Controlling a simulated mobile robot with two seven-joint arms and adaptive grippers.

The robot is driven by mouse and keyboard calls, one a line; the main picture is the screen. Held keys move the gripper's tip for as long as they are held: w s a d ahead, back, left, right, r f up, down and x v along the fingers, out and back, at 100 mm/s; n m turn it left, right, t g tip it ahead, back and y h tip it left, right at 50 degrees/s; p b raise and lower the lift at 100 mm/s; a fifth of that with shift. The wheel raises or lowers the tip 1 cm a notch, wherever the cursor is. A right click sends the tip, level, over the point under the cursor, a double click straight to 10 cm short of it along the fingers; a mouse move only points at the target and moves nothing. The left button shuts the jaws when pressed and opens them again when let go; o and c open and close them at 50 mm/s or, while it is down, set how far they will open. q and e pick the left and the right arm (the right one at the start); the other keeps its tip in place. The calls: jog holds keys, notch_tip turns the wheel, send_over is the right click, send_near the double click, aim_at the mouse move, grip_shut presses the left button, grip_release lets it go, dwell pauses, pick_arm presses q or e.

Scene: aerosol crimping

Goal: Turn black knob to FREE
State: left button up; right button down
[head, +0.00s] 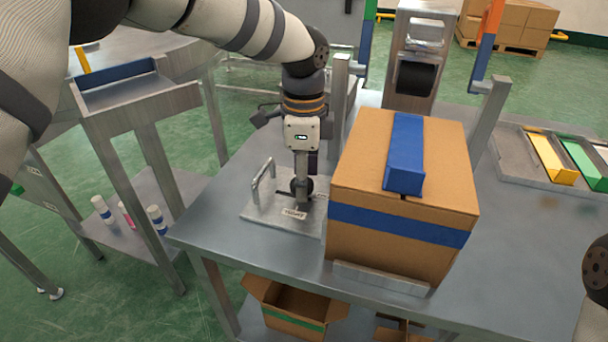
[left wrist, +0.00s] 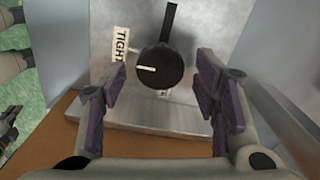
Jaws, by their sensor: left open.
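The black knob (left wrist: 162,68) is round with a bar-shaped handle pointing up in the left wrist view. A white mark on its face points left. A TIGHT label (left wrist: 119,46) sits to its left, and another label below it is mostly hidden. In the head view the knob (head: 309,186) is partly hidden behind my left gripper (head: 302,182), on a metal plate with a handle. My left gripper (left wrist: 160,88) is open, with one finger on each side of the knob and gaps showing between them. My right gripper is out of view.
A taped cardboard box (head: 385,240) stands close right of the knob plate (head: 258,212). A metal handle (head: 262,178) rises at the plate's left. A metal column (head: 340,110) stands behind. Yellow and green pieces lie in a tray (head: 515,165) at the right.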

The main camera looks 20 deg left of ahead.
pick_arm(q)
jog(key=shift+c, duration=0.6)
jog(key=c, duration=1)
jog(key=shift+r+n, duration=0.1)
jog(key=shift+n, duration=0.2)
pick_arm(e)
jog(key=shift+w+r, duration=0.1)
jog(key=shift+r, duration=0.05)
pick_arm(q)
jog(key=n+p, duration=0.1)
jog(key=n, duration=0.2)
jog(key=shift+w, duration=0.1)
jog(key=n, duration=0.4)
jog(key=shift+a+p, duration=0.1)
jog(key=shift+p, duration=0.2)
jog(key=n, duration=1)
jog(key=shift+a, duration=0.15)
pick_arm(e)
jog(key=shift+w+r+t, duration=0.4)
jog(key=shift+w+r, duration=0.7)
pick_arm(q)
jog(key=shift+f+n, duration=0.2)
jog(key=shift+n, duration=0.1)
